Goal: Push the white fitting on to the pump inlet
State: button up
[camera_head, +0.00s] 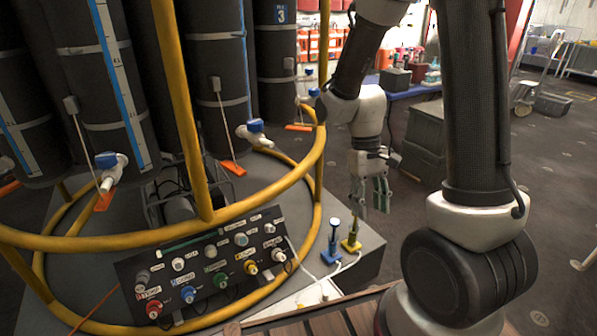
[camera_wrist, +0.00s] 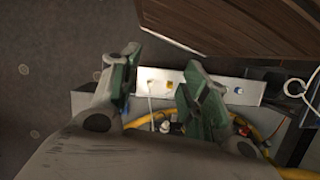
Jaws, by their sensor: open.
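My gripper (camera_head: 371,194) is open and empty, pointing down above and to the right of two small stands. It also shows in the wrist view (camera_wrist: 160,72), with its green fingers spread apart. One stand is blue with a white-topped upright (camera_head: 333,235); the other is yellow (camera_head: 352,240) with a dark green upright. Both stand at the platform's right corner, with white hoses near them. Several white and coloured fittings (camera_head: 210,262) are on a dark labelled panel (camera_head: 130,268). I cannot tell which piece is the white fitting or which is the pump inlet.
Yellow guard rails (camera_head: 262,190) ring tall black cylinders (camera_head: 92,75) with blue-handled white valves (camera_head: 255,130). A wooden-slatted surface (camera_head: 335,318) lies in front. A dark green case (camera_head: 425,140) stands behind my arm. Bare floor (camera_head: 552,200) is open at the right.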

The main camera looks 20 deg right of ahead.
notch_tip(320, 180, down, 14)
jog(key=w+a+g, duration=0.1)
jog(key=w, duration=0.1)
jog(key=n+t, duration=0.2)
jog(key=t, duration=0.3)
send_over(326, 293)
notch_tip(326, 293, down, 29)
jog(key=shift+w+r, duration=0.15)
jog(key=shift+r, duration=0.05)
jog(key=shift+f, duration=4.5)
